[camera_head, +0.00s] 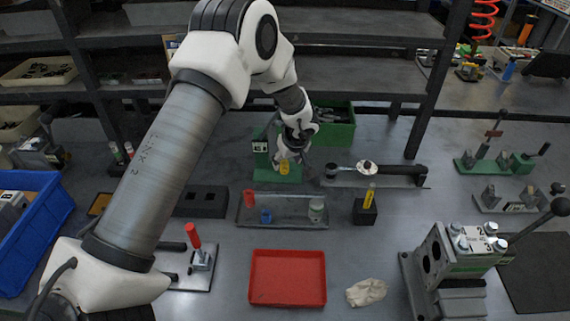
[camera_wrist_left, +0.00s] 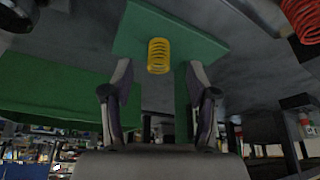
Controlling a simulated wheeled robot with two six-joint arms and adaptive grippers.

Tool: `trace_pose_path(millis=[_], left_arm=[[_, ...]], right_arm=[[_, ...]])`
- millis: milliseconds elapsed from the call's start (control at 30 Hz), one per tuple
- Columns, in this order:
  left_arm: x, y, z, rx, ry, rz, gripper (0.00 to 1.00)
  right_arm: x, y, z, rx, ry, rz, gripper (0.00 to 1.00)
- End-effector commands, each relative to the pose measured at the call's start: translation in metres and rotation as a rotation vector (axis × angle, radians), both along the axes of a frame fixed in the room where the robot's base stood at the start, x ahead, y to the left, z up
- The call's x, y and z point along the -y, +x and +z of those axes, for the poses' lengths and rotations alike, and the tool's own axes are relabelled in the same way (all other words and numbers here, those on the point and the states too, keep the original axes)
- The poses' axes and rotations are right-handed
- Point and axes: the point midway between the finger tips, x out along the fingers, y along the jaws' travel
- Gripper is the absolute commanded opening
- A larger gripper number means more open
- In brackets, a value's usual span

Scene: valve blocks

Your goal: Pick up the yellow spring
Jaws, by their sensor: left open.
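The yellow spring (camera_head: 284,168) stands on the green base of a fixture (camera_head: 262,160) at the back middle of the bench. The wrist view shows the yellow coils (camera_wrist_left: 158,56) against the green plate (camera_wrist_left: 190,40). My left gripper (camera_head: 289,155) is just above and behind the spring, pointing down. In the left wrist view my left gripper (camera_wrist_left: 158,80) is open, with one finger on each side of the spring's line and a gap between. Nothing is held in it. My right gripper is in neither view.
A grey tray (camera_head: 285,222) with red, blue and pale parts lies in front of the fixture. A green bin (camera_head: 335,140) stands behind it. A torque wrench (camera_head: 385,172) on a plate lies right. A red tray (camera_head: 288,303) and a valve block (camera_head: 445,255) are nearer.

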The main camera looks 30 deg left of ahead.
Motion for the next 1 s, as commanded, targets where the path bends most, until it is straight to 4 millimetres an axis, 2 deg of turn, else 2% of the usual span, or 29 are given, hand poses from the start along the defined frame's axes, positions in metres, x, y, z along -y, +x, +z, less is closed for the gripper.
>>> trace_pose_path(millis=[200, 433, 467, 600, 1000], left_arm=[[-0.014, 0.009, -0.032, -0.002, 0.0, 0.001, 0.59], [-0.015, 0.01, -0.035, 0.0, 0.0, 0.0, 0.59], [-0.015, 0.01, -0.035, 0.0, 0.0, -0.001, 0.52], [-0.015, 0.01, -0.035, -0.001, 0.001, -0.001, 0.02], [-0.015, 0.01, -0.034, -0.002, 0.0, -0.001, 0.0]], right_arm=[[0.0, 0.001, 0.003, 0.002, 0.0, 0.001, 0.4], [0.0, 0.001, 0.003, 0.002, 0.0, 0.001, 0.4], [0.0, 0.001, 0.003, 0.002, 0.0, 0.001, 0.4], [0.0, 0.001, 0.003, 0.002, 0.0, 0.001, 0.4], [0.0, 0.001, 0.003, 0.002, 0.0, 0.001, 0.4]])
